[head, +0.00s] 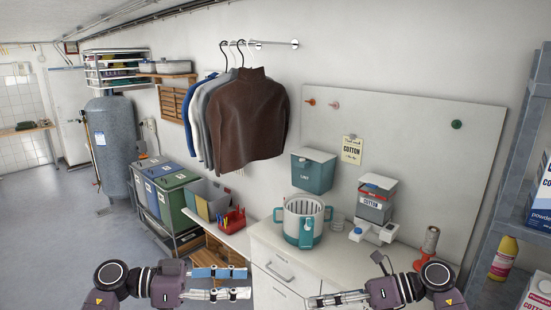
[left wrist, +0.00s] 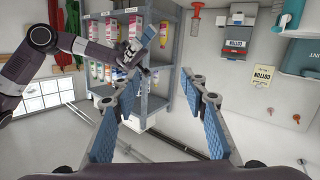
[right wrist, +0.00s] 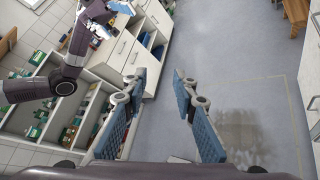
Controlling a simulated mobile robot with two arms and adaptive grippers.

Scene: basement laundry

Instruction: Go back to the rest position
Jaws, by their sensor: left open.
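My left gripper (head: 217,283) is low in the head view, left of centre, in front of the counter. Its two fingers are apart with nothing between them. In the left wrist view its blue-padded fingers (left wrist: 169,90) stand apart and empty. My right gripper (head: 345,281) is at the bottom of the head view, right of centre, over the front part of the white counter.
Shirts (head: 246,122) hang from a wall rail. Coloured bins (head: 172,190) stand at left. A metal shelf (head: 509,180) stands at right. Floor at far left is clear.

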